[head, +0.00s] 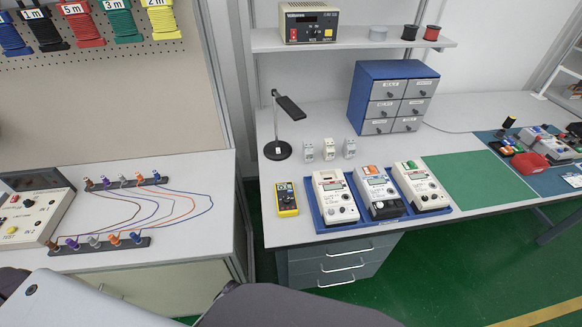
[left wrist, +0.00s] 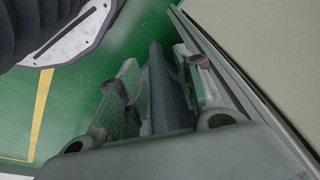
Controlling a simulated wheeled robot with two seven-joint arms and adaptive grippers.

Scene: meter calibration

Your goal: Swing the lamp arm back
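A black desk lamp (head: 277,150) stands upright on the right-hand bench, left of the middle, on a round base. A thin post rises from the base. Its arm with the flat dark head (head: 290,107) reaches from the post top toward the right and front. In the left wrist view my left gripper (left wrist: 155,62) hangs over the green floor, with its two fingers apart and a dark grey-blue bar showing between them. It is away from the lamp, which that view does not show. My right gripper is in neither view.
Three small white modules (head: 329,149) stand right of the lamp. A yellow multimeter (head: 287,198) and a blue tray (head: 322,222) with three meters lie in front. A blue drawer cabinet (head: 368,88) stands behind, below a shelf (head: 262,40). A gap separates the benches.

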